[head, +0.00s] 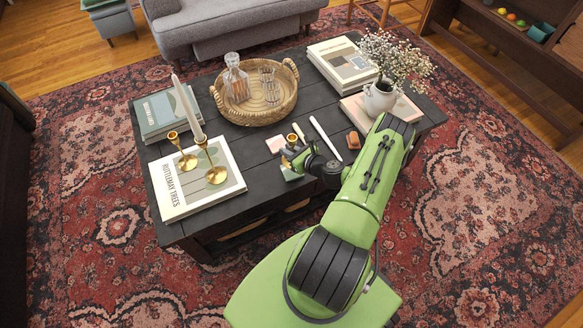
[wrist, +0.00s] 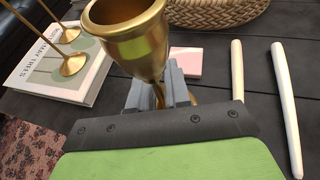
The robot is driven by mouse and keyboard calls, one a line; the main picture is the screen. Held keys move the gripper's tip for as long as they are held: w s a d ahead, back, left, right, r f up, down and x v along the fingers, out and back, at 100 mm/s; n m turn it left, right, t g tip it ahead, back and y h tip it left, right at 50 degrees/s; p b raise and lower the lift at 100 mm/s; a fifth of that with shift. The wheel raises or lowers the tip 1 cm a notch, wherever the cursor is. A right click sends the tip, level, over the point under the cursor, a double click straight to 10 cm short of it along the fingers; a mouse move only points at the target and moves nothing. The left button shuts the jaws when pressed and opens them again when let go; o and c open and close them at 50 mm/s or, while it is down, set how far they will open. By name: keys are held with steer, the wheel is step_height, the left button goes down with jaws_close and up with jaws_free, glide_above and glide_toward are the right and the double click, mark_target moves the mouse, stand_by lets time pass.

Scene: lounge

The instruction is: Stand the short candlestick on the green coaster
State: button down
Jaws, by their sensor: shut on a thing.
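My gripper (head: 297,154) is shut on a short brass candlestick (head: 292,139) at the table's near edge. In the wrist view the candlestick's wide cup (wrist: 130,38) rises above the jaws (wrist: 160,92), which close around its stem. It looks roughly upright. The green coaster (head: 290,173) shows as a small sliver under my gripper in the head view; the rest is hidden. The candlestick is over or very close to it, but I cannot tell whether its base touches. The wrist view does not show the green coaster.
A pink coaster (head: 275,143) lies just behind, with two loose candles (head: 325,138) (wrist: 237,70) to the right. Two brass candlesticks (head: 215,174) stand on a book (head: 172,194) at left, one with a tall candle. A wicker tray (head: 243,116) and flower vase (head: 380,98) stand farther back.

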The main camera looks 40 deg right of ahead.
step_height(320, 180, down, 7)
steer(key=shift+r+b, duration=0.2)
steer(key=shift+b, duration=1)
steer(key=shift+r, duration=0.15)
steer(key=c, duration=1.1)
jaws_free()
